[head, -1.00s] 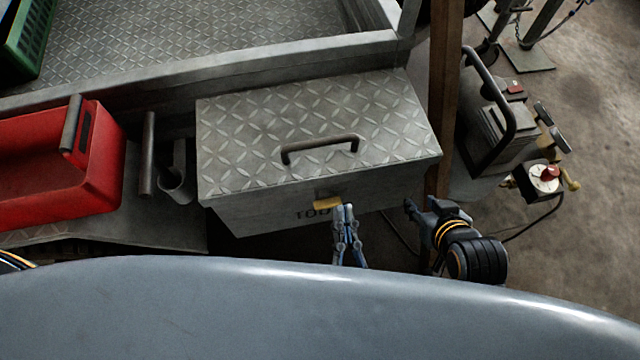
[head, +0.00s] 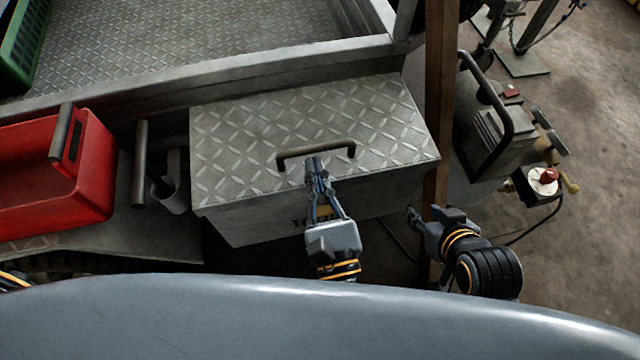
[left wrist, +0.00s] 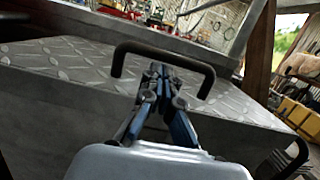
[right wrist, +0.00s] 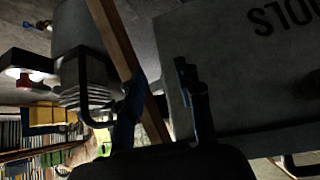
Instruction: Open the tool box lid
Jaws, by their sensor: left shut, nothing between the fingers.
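The grey tool box (head: 240,222) has a tread-plate lid (head: 380,120), which lies closed on it. A dark bar handle (head: 340,148) stands on the lid near its front edge. My left gripper (head: 315,163) is shut and empty, its tips at the handle. In the left wrist view the handle (left wrist: 135,47) arches around the fingertips (left wrist: 160,70); I cannot tell whether they touch it. The gripper partly hides the yellow latch and the lettering on the front. My right gripper (head: 412,214) is open and empty, right of the box's front; its fingers (right wrist: 160,92) show apart in the right wrist view.
A wooden post (head: 438,100) and a machine with a black handle (head: 495,130) are on the right.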

